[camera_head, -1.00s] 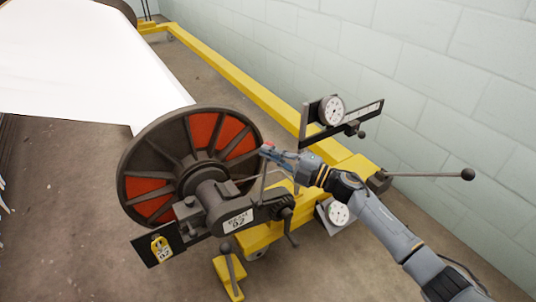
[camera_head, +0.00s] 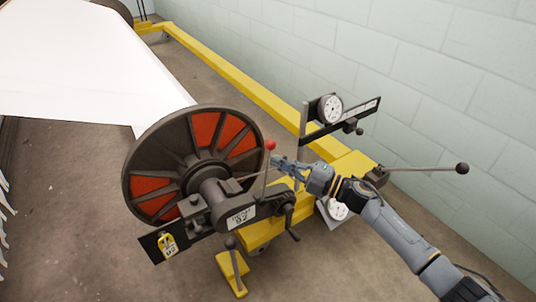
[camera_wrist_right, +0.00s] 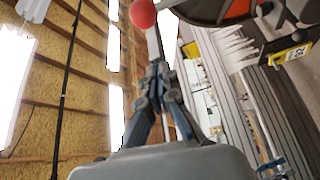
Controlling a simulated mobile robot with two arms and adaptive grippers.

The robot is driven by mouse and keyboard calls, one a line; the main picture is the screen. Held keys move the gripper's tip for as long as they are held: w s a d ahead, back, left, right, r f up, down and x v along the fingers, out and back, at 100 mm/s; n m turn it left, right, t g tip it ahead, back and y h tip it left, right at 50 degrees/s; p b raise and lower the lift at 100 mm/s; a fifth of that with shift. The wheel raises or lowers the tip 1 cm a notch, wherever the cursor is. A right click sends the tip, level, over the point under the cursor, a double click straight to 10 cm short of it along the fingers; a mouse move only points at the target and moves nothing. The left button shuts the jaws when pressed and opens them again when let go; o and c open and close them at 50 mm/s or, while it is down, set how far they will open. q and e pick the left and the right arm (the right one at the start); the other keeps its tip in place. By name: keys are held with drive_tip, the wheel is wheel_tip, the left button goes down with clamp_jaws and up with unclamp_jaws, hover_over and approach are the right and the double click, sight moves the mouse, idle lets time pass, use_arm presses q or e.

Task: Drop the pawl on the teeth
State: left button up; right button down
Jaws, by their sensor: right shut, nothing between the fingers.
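The pawl lever (camera_head: 264,184) stands nearly upright beside the warp beam's wheel and has a red ball knob (camera_head: 270,145) on top. The knob also shows at the top of the right wrist view (camera_wrist_right: 143,14). My right gripper (camera_head: 276,162) is shut and empty, just right of and below the knob; its fingertips come together in the wrist view (camera_wrist_right: 158,72), apart from the knob. I cannot make out the teeth or whether the pawl touches them. My left gripper is not in view.
The dark wheel (camera_head: 158,160) with red panels carries white warp sheet (camera_head: 90,65). A crank handle (camera_head: 291,229) and a yellow pedal (camera_head: 232,275) are near the hub. A dial gauge (camera_head: 331,108) stands behind my right arm. A long ball-ended lever (camera_head: 425,169) sticks out right.

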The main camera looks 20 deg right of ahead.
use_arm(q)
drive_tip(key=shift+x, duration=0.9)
use_arm(e)
drive_tip(key=v, duration=0.4)
drive_tip(key=shift+s+d+r, duration=0.1)
drive_tip(key=shift+s, duration=0.2)
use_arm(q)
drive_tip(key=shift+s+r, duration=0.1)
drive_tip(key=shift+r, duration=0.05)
